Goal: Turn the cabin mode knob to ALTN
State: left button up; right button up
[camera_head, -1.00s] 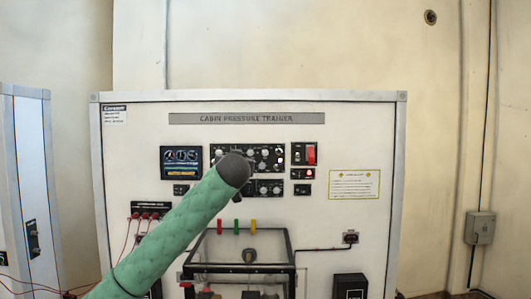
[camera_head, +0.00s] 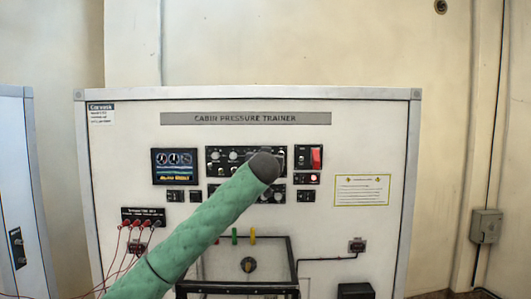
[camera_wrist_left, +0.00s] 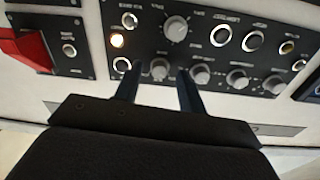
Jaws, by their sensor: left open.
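The black control panel (camera_head: 222,156) is on the trainer's white face, partly hidden by my left arm in the head view. In the left wrist view, the panel shows a large grey knob (camera_wrist_left: 175,28) and a row of smaller knobs; the labels are too blurred to tell which is the cabin mode knob. My left gripper (camera_wrist_left: 157,78) is open, its two dark fingers pointing at the panel. A small grey knob (camera_wrist_left: 159,70) appears between the fingertips; I cannot tell whether they touch it. In the head view my arm's dark end hides the fingers. My right gripper is not in view.
A red switch (camera_head: 316,157) stands right of the panel, and also shows in the left wrist view (camera_wrist_left: 22,47). A gauge display (camera_head: 174,165) is to the left. Red cables (camera_head: 119,250) hang at lower left. A clear-fronted box (camera_head: 272,259) is below.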

pick_arm(q)
jog(key=shift+w, duration=0.65)
jog(key=shift+s+r, duration=0.15)
grip_shut()
jog(key=shift+m+b, duration=3.25)
jog(key=shift+m, duration=1.55)
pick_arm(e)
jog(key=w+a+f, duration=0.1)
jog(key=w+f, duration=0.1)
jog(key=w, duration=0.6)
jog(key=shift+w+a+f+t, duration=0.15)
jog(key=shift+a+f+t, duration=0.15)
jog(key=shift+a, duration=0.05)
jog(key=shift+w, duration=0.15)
